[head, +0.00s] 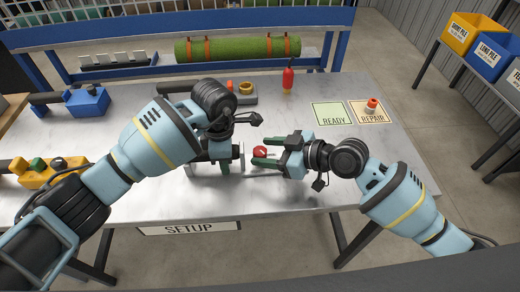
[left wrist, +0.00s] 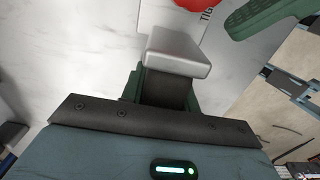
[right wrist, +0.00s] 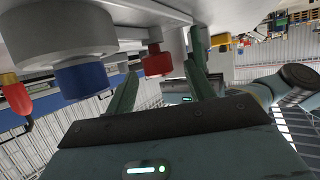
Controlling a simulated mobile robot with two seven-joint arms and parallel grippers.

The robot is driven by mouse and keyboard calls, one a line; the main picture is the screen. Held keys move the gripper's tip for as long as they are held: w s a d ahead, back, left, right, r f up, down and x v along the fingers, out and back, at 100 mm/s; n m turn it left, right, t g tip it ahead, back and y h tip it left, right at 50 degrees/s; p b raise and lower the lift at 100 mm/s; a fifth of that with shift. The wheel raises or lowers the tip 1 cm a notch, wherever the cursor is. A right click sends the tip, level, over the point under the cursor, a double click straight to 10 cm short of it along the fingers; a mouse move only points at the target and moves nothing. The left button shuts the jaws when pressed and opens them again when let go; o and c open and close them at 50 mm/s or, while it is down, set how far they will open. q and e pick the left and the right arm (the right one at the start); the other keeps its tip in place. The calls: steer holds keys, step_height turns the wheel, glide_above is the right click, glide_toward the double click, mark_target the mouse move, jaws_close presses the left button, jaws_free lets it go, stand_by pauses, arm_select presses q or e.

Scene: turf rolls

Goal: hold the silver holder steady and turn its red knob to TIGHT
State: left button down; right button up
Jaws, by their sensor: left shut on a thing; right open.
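The silver holder (left wrist: 178,52) is clamped between the green fingers of my left gripper (head: 222,165). In the head view that gripper and arm hide most of it. The red knob (head: 260,152) is just to the right of the holder. It also shows at the top edge of the left wrist view (left wrist: 195,4), beside partly cut-off lettering, "TI". My right gripper (head: 262,153) is open, its green fingertips on either side of the knob. In the right wrist view the knob (right wrist: 157,62) appears between and beyond the fingers; contact cannot be told. The knob's setting is not readable.
A grey round part with a blue cap (right wrist: 82,80) is close beside my right gripper. READY (head: 334,113) and REPAIR (head: 370,111) mats are at right. The front right table is clear.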

steer(key=shift+x, duration=1.25)
steer(key=shift+f, duration=0.15)
steer(key=shift+c, duration=0.2)
steer(key=shift+s, duration=0.1)
steer(key=c, duration=0.9)
